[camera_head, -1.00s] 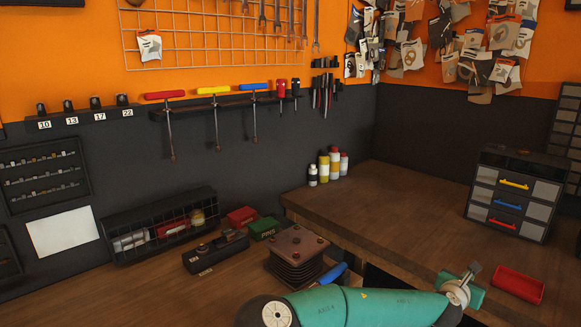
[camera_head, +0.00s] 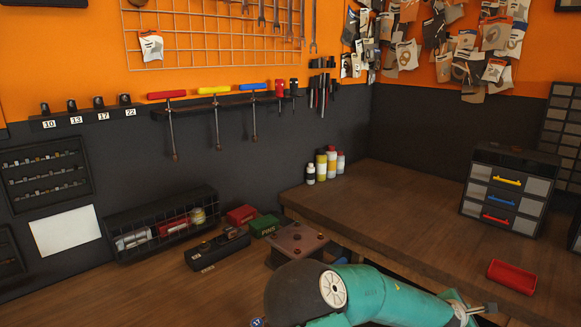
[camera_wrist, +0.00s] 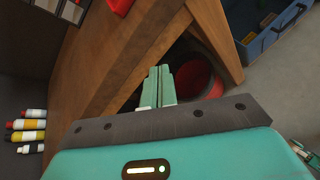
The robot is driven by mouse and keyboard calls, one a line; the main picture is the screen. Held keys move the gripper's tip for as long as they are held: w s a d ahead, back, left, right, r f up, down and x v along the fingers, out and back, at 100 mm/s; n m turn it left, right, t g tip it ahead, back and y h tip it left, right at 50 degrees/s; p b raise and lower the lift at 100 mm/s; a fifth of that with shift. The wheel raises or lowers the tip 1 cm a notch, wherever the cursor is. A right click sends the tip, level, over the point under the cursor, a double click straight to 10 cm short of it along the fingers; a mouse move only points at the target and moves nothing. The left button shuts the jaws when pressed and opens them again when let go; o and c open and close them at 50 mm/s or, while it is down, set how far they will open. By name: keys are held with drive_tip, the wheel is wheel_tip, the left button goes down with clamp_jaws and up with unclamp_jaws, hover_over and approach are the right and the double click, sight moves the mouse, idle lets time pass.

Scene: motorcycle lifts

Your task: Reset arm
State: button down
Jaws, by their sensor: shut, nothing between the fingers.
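My gripper shows in the wrist view (camera_wrist: 160,85), its two green fingers closed together with nothing between them. Behind the fingers in that view are the wooden bench edge (camera_wrist: 125,62) and a dark space under the bench. In the head view my teal arm crosses the lower right, in front of the benches, and its far end lies low near the right bench's front edge.
A red tray (camera_head: 512,276) and a drawer cabinet (camera_head: 508,192) stand on the right bench (camera_head: 400,215). Several bottles (camera_head: 326,163) stand at the back. A black grid rack (camera_head: 160,225), a black box (camera_head: 217,248) and a metal block (camera_head: 297,240) sit on the left bench. A red round object (camera_wrist: 200,80) lies under the bench.

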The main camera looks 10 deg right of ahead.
drive_tip(key=s+a+r+m+g+y, duration=0.1)
drive_tip(key=s+a+m+y, duration=0.1)
drive_tip(key=a+m+y, duration=0.5)
drive_tip(key=s+a+m+y, duration=0.1)
drive_tip(key=s+a+m, duration=0.25)
drive_tip(key=a, duration=0.85)
drive_tip(key=s+a+r+m+y, duration=0.2)
drive_tip(key=s+a+r+m, duration=0.4)
drive_tip(key=s+a+r, duration=0.9)
drive_tip(key=a+r, duration=0.1)
drive_tip(key=a, duration=0.2)
drive_tip(key=shift+s+a+m+t+y, duration=0.15)
drive_tip(key=shift+s+m+t+y, duration=0.15)
drive_tip(key=shift+s+m, duration=0.05)
